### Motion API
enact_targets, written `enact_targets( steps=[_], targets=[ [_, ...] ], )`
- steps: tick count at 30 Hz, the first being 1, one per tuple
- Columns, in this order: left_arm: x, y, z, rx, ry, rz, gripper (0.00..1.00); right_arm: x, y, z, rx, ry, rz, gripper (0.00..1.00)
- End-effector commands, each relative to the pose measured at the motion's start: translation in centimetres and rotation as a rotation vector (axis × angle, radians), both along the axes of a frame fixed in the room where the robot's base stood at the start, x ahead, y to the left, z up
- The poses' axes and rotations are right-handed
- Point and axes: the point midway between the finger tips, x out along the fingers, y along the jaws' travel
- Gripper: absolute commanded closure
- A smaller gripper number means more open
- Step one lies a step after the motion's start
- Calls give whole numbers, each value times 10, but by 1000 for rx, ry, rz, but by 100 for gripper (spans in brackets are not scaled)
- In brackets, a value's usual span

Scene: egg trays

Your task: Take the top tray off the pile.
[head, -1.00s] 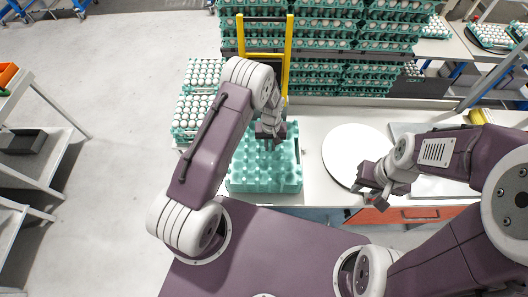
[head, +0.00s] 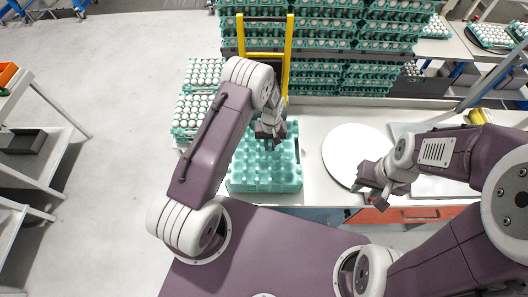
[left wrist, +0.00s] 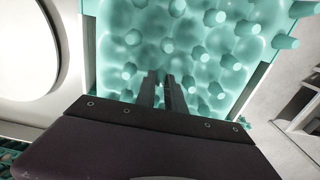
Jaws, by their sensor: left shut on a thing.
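A pile of empty teal egg trays (head: 265,182) stands on the white table in front of me. In the left wrist view the top tray (left wrist: 200,50) fills the upper middle, with its rows of raised posts. My left gripper (head: 271,143) is over the far middle of the pile, its fingers down at the top tray. In the left wrist view the two fingers (left wrist: 161,85) are close together on a part of the tray. The pinched spot itself is mostly hidden. My right gripper (head: 374,194) hangs near the table's front edge, away from the pile; its opening is unclear.
A round white disc (head: 352,155) lies right of the pile. Trays full of white eggs (head: 192,115) stand left behind it. A yellow frame (head: 290,55) and tall stacks of egg trays (head: 345,45) rise at the back.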

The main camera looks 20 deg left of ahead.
Motion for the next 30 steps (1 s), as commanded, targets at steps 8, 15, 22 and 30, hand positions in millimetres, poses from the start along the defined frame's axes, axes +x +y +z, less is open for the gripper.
enact_targets(
  steps=[8, 15, 22, 30],
  targets=[
    [0, 0, 0, 0, 0, 0, 100, 0, 0, 0, 0, 0, 0, 64],
    [0, 0, 0, 0, -1, 0, 100, 0, 0, 0, 0, 0, 0, 64],
    [2, 0, 8, -1, -4, 0, 100, 0, 0, -7, 0, 0, 0, 64],
    [5, -17, 46, -1, -7, -6, 100, 0, 0, -32, 0, 0, 0, 64]
  ],
)
